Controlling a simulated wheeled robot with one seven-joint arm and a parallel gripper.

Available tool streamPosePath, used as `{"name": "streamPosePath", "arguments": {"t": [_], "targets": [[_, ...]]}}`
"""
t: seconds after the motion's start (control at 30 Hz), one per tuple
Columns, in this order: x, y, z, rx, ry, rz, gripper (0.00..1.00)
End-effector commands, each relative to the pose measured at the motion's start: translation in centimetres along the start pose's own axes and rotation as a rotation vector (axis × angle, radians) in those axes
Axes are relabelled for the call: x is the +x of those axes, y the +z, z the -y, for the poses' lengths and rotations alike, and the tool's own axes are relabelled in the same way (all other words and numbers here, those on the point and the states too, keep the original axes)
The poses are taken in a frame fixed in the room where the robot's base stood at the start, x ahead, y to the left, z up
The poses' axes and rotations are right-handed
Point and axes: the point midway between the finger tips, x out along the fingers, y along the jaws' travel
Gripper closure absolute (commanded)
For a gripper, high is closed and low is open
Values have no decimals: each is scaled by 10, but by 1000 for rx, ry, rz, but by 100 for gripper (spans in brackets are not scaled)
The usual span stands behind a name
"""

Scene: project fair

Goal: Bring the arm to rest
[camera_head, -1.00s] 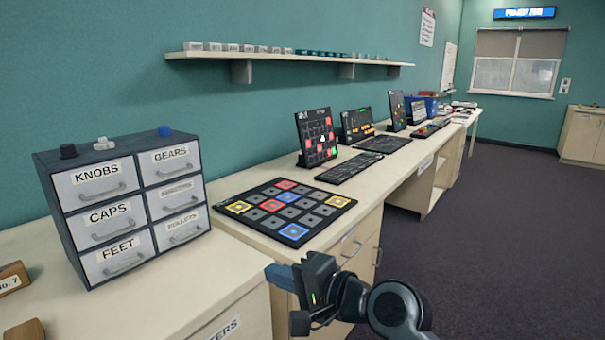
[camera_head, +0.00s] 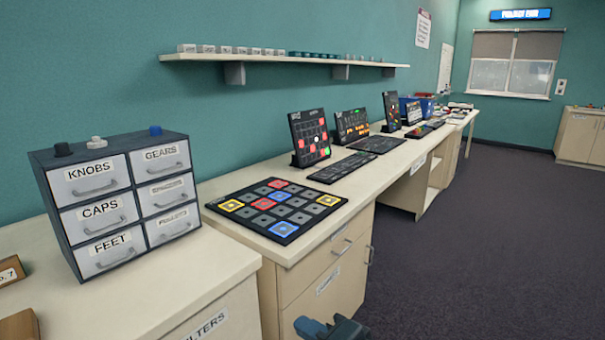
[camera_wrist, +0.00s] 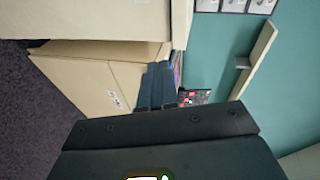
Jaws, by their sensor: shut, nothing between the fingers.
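My gripper (camera_head: 312,325) shows at the bottom middle of the head view, low in front of the drawer cabinets and below the counter top. Only its blue fingers and part of its dark body are in that view; the rest of the arm is out of frame. In the wrist view the fingers (camera_wrist: 157,86) lie together with nothing held between them. They point toward the counter side, and no object touches them that I can see.
The counter (camera_head: 235,262) runs along the teal wall with a drawer box (camera_head: 118,200), a dark grid board (camera_head: 277,208) and several screens, one a display (camera_head: 310,137). A shelf (camera_head: 285,59) hangs above. Dark floor (camera_head: 460,260) is free on the right.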

Motion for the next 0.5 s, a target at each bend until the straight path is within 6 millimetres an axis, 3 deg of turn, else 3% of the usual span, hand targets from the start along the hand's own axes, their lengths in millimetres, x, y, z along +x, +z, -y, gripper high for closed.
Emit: {"name": "streamPosePath", "arguments": {"t": [0.17,0.3,0.5], "targets": [[-42,10,-53,-73,57,-106,100],[-90,23,-94,-171,118,-206,100],[-166,44,-133,-334,215,-328,100]]}}
